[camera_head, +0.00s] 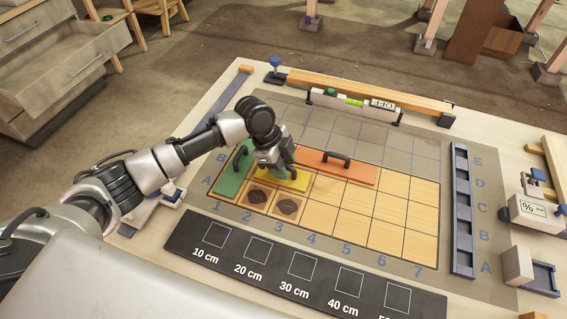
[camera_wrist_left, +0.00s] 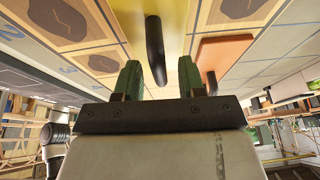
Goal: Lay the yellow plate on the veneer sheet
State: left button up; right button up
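The yellow plate (camera_head: 294,184) is at the left part of the gridded veneer sheet (camera_head: 355,205), just behind two cells with dark knots. I cannot tell whether it touches the sheet. My left gripper (camera_head: 282,171) is over it and hides part of it. In the left wrist view, the yellow plate (camera_wrist_left: 128,22) has a black handle (camera_wrist_left: 155,50) that shows between my two green fingers (camera_wrist_left: 158,78). The fingers stand apart, with a gap visible beside the handle. My right gripper is not in view.
A green plate (camera_head: 233,174) is left of the yellow one, and an orange plate (camera_head: 350,172) is behind and right; both have black handles. A level (camera_head: 352,103) stands along the back. A dark slotted rail (camera_head: 462,215) lies at the right. The sheet's front right cells are bare.

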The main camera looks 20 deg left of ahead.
pick_arm(q)
jog(key=v, duration=1.2)
jog(key=shift+r+b, duration=0.2)
jog(key=shift+b, duration=0.25)
